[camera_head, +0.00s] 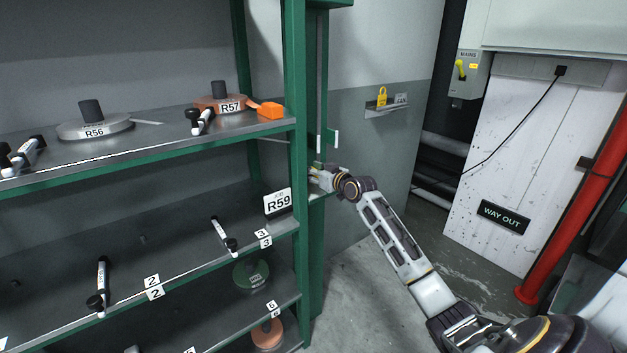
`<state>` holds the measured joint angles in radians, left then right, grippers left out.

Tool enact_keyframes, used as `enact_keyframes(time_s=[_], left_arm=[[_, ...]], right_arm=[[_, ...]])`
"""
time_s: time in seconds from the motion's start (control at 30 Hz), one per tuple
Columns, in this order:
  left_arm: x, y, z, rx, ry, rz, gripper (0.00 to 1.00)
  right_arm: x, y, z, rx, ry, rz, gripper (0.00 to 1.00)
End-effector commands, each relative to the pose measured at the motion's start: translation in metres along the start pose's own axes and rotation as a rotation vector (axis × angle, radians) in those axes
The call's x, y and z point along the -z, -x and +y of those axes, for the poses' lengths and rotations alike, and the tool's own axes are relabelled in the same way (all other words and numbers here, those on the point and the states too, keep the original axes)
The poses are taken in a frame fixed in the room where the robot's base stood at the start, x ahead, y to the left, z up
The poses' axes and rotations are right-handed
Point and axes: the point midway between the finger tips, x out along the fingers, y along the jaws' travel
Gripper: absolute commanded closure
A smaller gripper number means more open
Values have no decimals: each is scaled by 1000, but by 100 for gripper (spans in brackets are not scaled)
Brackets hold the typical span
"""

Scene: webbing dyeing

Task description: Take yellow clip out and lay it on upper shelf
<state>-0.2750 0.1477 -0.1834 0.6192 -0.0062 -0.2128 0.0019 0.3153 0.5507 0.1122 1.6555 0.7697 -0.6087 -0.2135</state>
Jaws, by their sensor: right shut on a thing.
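My right gripper (321,178) is at the right end of the shelving, beside the green upright (295,120) and below the upper shelf's level. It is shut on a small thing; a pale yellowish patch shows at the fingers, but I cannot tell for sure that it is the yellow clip. The upright hides part of the fingertips. The upper shelf (160,152) holds reels R56 (95,125) and R57 (220,102), an orange block (270,110) and black-and-white clamps (202,122). My left gripper is not in view.
The middle shelf (185,245) has an R59 card (278,202) at its right end and dark clamps. A yellow padlock (382,97) stands on a small wall ledge (387,111). A red pipe (580,215) rises at the right. The upper shelf's front has bare room between the clamps.

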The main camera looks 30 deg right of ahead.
Motion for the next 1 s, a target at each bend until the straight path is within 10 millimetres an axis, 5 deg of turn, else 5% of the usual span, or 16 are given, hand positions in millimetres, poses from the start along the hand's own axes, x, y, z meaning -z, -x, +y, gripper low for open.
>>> enact_keyframes(time_s=[0.17, 1.0], left_arm=[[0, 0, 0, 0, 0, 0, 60], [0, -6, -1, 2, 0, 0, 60]], right_arm=[[17, 3, 0, -1, 3, 0, 93], [3, 70, 0, -1, 1, -2, 93]])
